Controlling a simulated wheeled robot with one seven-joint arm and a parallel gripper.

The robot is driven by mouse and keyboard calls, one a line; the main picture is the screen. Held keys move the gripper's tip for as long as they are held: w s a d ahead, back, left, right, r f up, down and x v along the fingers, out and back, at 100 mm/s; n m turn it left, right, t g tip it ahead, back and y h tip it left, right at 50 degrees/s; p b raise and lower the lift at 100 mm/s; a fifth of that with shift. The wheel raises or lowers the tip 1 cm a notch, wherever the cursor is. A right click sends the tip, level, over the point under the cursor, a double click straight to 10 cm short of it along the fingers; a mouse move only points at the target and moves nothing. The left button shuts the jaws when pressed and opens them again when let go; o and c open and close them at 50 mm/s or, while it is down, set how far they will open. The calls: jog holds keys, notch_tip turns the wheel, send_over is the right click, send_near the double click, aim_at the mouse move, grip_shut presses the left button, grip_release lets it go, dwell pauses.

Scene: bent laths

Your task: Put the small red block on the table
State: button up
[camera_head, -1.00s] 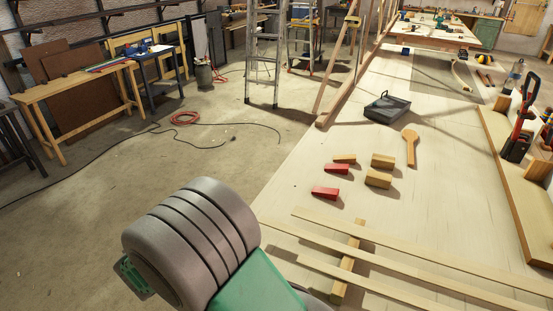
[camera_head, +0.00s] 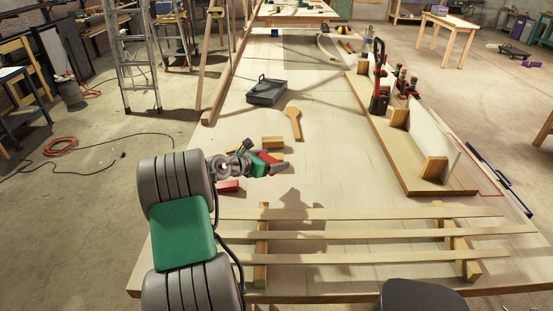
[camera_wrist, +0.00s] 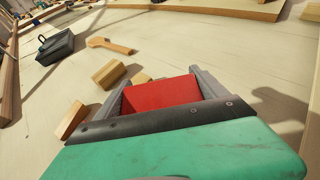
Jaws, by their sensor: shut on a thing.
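My gripper (camera_head: 278,163) is over the near part of the long pale table (camera_head: 325,165). In the wrist view my gripper (camera_wrist: 160,92) is shut on a red block (camera_wrist: 158,93), which sits between the two grey fingers. In the head view this held block (camera_head: 268,157) is partly hidden by my gripper. I cannot tell whether it clears the tabletop. A second red block (camera_head: 228,186) lies on the table to the left, partly hidden by my arm.
Wooden blocks (camera_head: 273,142) (camera_wrist: 108,74) lie close to my gripper. A wooden paddle (camera_head: 293,122) and a dark tray (camera_head: 266,91) are farther back. Long laths (camera_head: 360,235) rest on crosspieces at the front. A tool-laden board (camera_head: 395,145) stands right; the middle is mostly clear.

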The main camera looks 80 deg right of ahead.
aim_at(277, 182)
jog(key=shift+s+d+f, duration=0.1)
jog(key=shift+s+d, duration=0.05)
jog(key=shift+s, duration=0.3)
jog(key=shift+s+d+f, duration=0.1)
jog(key=shift+s, duration=0.35)
notch_tip(277, 182, down, 6)
jog(key=b, duration=0.7)
jog(key=shift+w+f, duration=0.1)
jog(key=shift+f, duration=0.1)
jog(key=shift+f, duration=0.55)
jog(key=o, duration=1.5)
